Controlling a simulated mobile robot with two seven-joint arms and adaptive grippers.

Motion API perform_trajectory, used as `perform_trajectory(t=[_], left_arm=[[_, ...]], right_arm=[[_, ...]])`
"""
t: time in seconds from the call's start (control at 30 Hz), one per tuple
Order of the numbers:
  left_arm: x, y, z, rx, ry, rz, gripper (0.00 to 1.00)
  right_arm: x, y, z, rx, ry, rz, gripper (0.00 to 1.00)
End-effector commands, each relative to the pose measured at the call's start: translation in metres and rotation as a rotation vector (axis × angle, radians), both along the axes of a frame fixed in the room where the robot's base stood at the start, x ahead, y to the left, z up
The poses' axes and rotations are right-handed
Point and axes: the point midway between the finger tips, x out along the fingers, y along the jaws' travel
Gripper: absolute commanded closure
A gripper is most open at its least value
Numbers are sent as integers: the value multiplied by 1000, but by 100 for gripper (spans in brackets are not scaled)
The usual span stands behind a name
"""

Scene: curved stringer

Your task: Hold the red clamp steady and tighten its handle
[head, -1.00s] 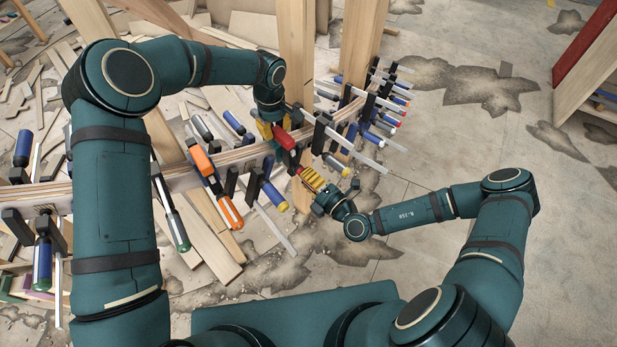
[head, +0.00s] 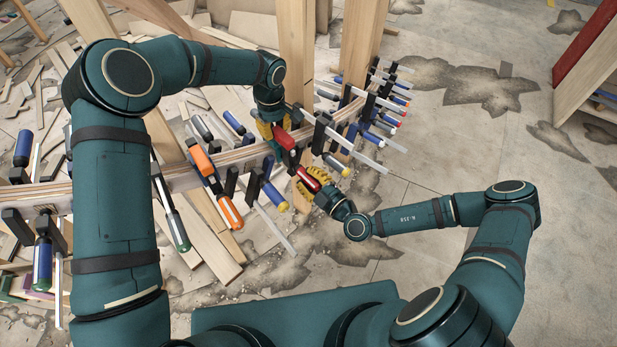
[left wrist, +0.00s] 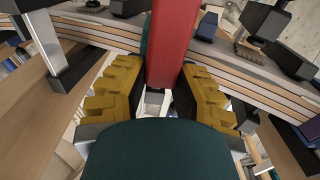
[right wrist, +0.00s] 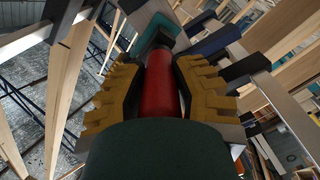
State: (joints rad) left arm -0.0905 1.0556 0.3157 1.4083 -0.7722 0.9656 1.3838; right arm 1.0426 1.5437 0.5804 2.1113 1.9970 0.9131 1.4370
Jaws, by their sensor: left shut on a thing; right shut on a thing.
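The red clamp sits on the curved laminated stringer (head: 238,160), its red body (head: 284,138) showing in the head view. My left gripper (head: 276,128) is at the far end of the body. In the left wrist view the red body (left wrist: 172,45) lies between the yellow-padded fingers, which are shut on it. The red handle (head: 309,180) points toward me, lower right of the body. My right gripper (head: 308,183) is shut around it. In the right wrist view the handle (right wrist: 160,88) runs between both fingers, with a dark collar at its far end. The clamp's jaws are mostly hidden.
Several other clamps line the stringer, with an orange one (head: 203,160) and a blue-handled one (head: 272,192) to the left. More blue-handled clamps (head: 372,138) crowd the right. A wooden post (head: 296,55) stands behind. The floor at right is open.

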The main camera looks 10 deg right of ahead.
Motion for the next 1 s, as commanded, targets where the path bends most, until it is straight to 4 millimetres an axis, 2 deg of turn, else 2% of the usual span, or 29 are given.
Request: perform_trajectory(t=[0.6, 1.0], left_arm=[[-2, 0, -3, 2, 6, -2, 100], [-2, 0, -3, 1, 7, -2, 100]], right_arm=[[1, 0, 2, 462, 298, 2, 100], [1, 0, 2, 622, 403, 4, 100]])
